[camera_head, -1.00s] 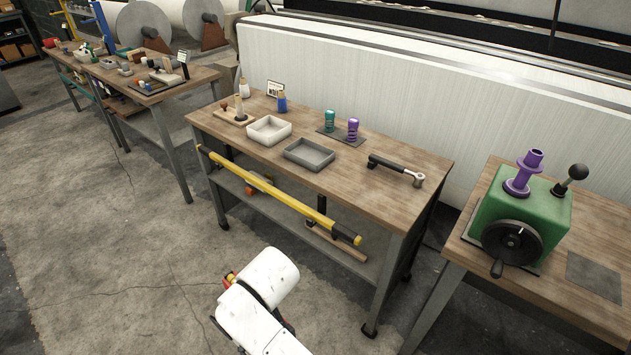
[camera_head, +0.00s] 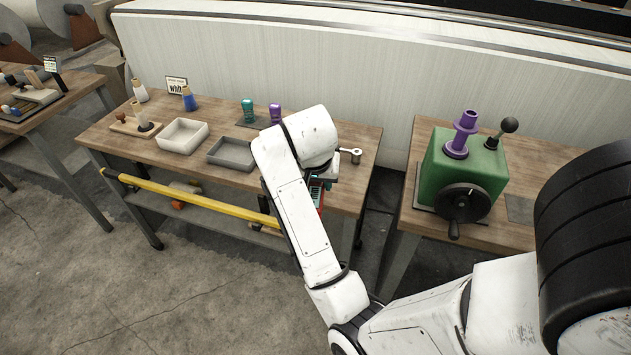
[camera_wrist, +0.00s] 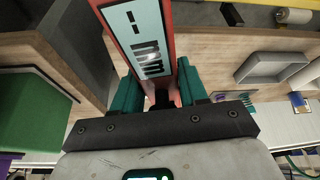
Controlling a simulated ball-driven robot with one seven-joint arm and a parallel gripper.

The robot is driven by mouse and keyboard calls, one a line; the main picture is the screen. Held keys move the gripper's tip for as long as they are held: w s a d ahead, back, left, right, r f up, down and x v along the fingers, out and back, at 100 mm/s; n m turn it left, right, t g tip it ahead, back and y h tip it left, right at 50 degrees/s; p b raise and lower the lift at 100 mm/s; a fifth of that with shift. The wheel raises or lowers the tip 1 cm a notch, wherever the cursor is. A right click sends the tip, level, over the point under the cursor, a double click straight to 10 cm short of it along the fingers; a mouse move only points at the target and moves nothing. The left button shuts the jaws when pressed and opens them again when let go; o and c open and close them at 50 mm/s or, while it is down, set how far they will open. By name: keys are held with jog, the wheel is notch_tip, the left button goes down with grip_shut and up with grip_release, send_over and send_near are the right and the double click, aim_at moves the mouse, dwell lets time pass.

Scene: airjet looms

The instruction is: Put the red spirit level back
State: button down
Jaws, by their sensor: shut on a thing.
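The red spirit level (camera_wrist: 152,40) shows in the wrist view as a red bar with a pale blue face and dark markings. My gripper (camera_wrist: 160,90), with teal fingers, is shut on it. In the head view a small red part of the level (camera_head: 318,200) shows below my wrist, in front of the bench's right end. My white forearm hides most of my gripper and the level there. I cannot tell whether the level touches the bench.
The wooden bench (camera_head: 345,185) bears two grey trays, teal and purple spools and a ratchet (camera_head: 352,153) near my wrist. A yellow bar (camera_head: 190,198) runs along its front. A green crank box (camera_head: 465,165) stands on the bench to the right. Floor is clear at front left.

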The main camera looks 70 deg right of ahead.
jog(key=s+d+r+m, duration=0.2)
jog(key=s+d, duration=0.1)
jog(key=s, duration=0.1)
jog(key=shift+g, duration=0.4)
jog(key=w+d+f+b, duration=0.1)
jog(key=d, duration=0.1)
jog(key=w+d+f+b, duration=0.1)
jog(key=w+d, duration=0.1)
jog(key=w+d+f+b, duration=0.1)
jog(key=w+b, duration=0.1)
jog(key=shift+w+d+f, duration=0.2)
jog(key=shift+d+f, duration=0.05)
jog(key=shift+d, duration=0.15)
jog(key=w+d+f, duration=0.2)
jog(key=f, duration=0.1)
jog(key=w+d+f, duration=0.1)
jog(key=f, duration=0.1)
jog(key=shift+w+d, duration=0.15)
jog(key=shift+w, duration=0.05)
jog(key=shift+w+d+f, duration=0.25)
jog(key=shift+f, duration=0.15)
jog(key=shift+w+d+f, duration=0.2)
jog(key=shift+f, duration=1.7)
jog(key=c, duration=0.6)
grip_release()
jog(key=shift+f, duration=0.15)
